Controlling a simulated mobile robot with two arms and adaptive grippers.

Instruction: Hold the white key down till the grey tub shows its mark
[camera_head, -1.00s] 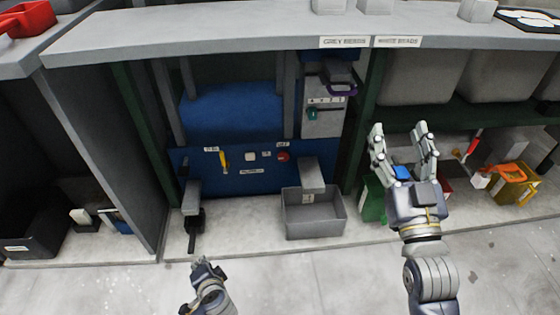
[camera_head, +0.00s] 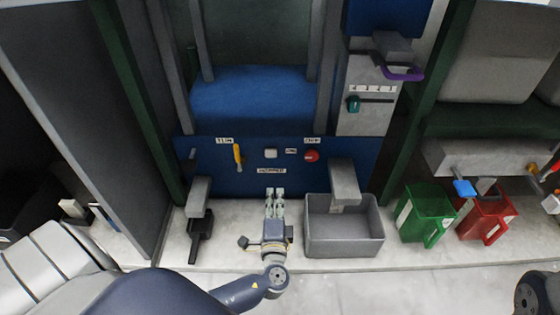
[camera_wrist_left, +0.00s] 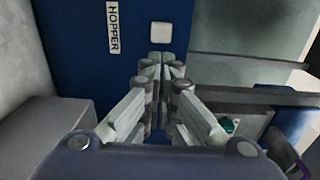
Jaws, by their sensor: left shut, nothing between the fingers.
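The white key (camera_head: 271,153) is a small square button on the blue panel (camera_head: 215,165), above the HOPPER label. It also shows in the left wrist view (camera_wrist_left: 159,33), just beyond my fingertips. My left gripper (camera_head: 275,191) is shut and empty, in front of the panel below the key; in the left wrist view its fingertips (camera_wrist_left: 166,58) point toward the panel, apart from the key. The grey tub (camera_head: 343,243) stands on the pale ledge under a grey spout (camera_head: 344,182). I see no contents or mark in it; the spout hides part of its inside. My right gripper is out of view.
A yellow lever (camera_head: 238,156) is left of the key and a red button (camera_head: 311,156) right of it. A teal slider (camera_head: 353,104) sits on the grey plate above right. Green (camera_head: 427,214) and red (camera_head: 487,216) bins stand right of the tub.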

